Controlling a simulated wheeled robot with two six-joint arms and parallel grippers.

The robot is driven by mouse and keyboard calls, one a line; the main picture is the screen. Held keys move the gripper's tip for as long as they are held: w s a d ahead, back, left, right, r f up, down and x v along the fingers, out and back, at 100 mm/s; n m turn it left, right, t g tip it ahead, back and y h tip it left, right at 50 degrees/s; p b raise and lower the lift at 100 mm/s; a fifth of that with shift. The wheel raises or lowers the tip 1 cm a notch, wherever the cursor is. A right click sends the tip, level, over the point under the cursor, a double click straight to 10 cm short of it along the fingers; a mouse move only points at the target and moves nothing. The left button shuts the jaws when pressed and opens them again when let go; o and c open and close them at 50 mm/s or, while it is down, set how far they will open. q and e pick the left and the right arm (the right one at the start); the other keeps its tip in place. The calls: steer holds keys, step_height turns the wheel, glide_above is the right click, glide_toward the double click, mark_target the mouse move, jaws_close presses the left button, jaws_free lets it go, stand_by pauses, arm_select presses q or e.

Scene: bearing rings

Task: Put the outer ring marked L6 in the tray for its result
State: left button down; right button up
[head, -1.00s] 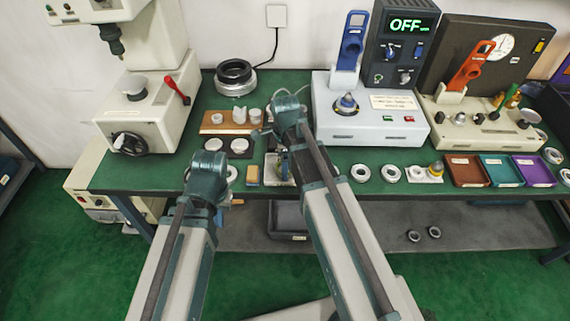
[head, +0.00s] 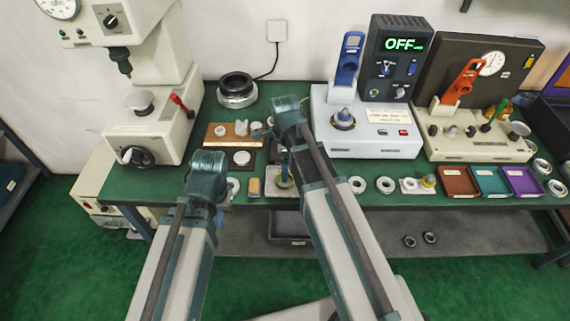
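Several silvery bearing rings lie along the bench front: a left one (head: 357,184), a middle one (head: 385,185), and one on a white pad (head: 408,185) beside a yellow-topped part. Two more lie at the right end (head: 541,166) (head: 557,188). No L6 mark is readable. Three result trays stand at the front right: brown (head: 460,183), teal (head: 491,182) and purple (head: 523,182). My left gripper (head: 222,207) is by the bench's front-left edge, partly hidden by its wrist. My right gripper (head: 260,134) is over the bench near the wooden block, mostly hidden. Neither shows clearly what is between its fingers.
A press (head: 150,125) stands at left. A wooden block (head: 230,133) holds pale parts. A dark ring stack (head: 237,90) is behind it. A white meter reading OFF (head: 370,130) and a beige dial gauge unit (head: 475,142) stand at the back. Two dark rings (head: 429,237) lie on the lower shelf.

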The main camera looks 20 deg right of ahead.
step_height(320, 180, up, 6)
steer(key=p, duration=0.4)
steer(key=shift+p, duration=0.4)
steer(key=s+n, duration=0.9)
steer(key=n, duration=1.2)
steer(key=s+a+n+h, duration=0.1)
steer(key=s+a+n, duration=0.3)
steer(key=a, duration=0.6)
steer(key=shift+s+a, duration=0.25)
steer(key=shift+s, duration=0.4)
